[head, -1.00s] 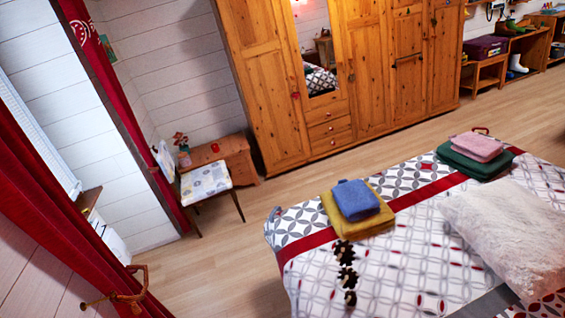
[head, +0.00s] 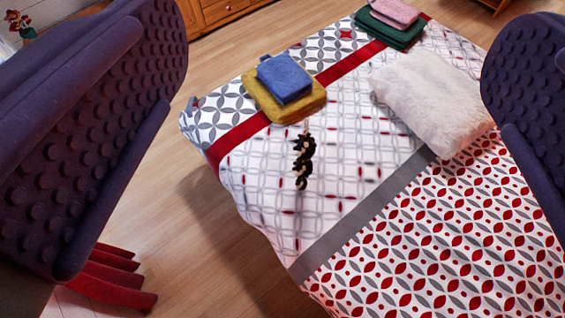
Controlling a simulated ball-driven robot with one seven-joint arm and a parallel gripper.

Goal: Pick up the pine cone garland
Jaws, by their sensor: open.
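The pine cone garland (head: 304,160) is a short dark brown string of cones. It lies on the white patterned part of the bed (head: 262,190), just below the folded yellow and blue towels. My gripper (head: 335,130) is open and empty, with one dark studded finger at the left and one at the right of the picture. The garland shows between the two fingers, well beyond them and apart from them. Nothing hides the garland.
A blue towel (head: 284,78) lies on a yellow towel (head: 262,108) beside the garland. A pink towel on a green towel (head: 388,30) lies farther back. A pale fluffy pillow (head: 430,100) lies to the right.

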